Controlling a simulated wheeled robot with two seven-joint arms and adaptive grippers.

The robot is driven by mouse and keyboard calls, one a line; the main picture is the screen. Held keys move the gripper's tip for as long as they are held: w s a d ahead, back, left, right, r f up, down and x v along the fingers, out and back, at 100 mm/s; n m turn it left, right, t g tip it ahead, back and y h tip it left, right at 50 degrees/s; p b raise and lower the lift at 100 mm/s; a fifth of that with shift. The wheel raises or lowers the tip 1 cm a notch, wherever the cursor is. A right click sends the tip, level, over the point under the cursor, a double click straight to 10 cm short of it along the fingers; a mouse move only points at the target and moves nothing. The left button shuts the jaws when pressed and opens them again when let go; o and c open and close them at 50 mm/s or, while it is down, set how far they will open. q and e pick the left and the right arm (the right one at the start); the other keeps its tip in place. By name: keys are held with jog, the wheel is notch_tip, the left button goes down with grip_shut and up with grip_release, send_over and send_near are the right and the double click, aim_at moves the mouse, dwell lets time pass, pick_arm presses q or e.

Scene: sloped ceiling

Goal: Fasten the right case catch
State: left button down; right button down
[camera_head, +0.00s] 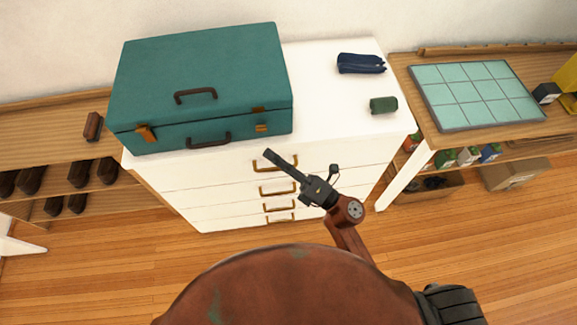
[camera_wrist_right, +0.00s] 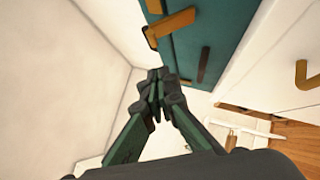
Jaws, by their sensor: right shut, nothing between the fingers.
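The teal case (camera_head: 200,75) lies on the white dresser, its lid down. The right catch has a dark upper plate (camera_head: 258,110) and an orange-brown lower piece (camera_head: 261,127) on the front face. In the right wrist view, a brown catch piece (camera_wrist_right: 172,27) stands out beside the case wall (camera_wrist_right: 225,30); I cannot tell whether it is hooked. The left catch (camera_head: 145,133) juts out orange-brown. My right gripper (camera_head: 268,153) is shut and empty, just in front of and below the right catch; its fingertips (camera_wrist_right: 160,78) appear apart from it. My left gripper is out of view.
A dark front handle (camera_head: 208,140) sits between the catches. A blue pouch (camera_head: 360,63) and a green item (camera_head: 383,104) lie right of the case on the dresser top (camera_head: 330,100). Drawer handles (camera_head: 278,189) stick out below my right gripper.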

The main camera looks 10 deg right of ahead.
aim_at(261, 128)
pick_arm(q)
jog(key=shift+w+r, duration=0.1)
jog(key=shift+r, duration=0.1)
pick_arm(e)
jog(key=shift+w+r, duration=0.5)
jog(key=shift+w, duration=0.4)
jog(key=shift+w+r, duration=0.45)
jog(key=shift+w, duration=0.45)
pick_arm(q)
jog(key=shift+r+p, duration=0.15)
jog(key=shift+p, duration=0.15)
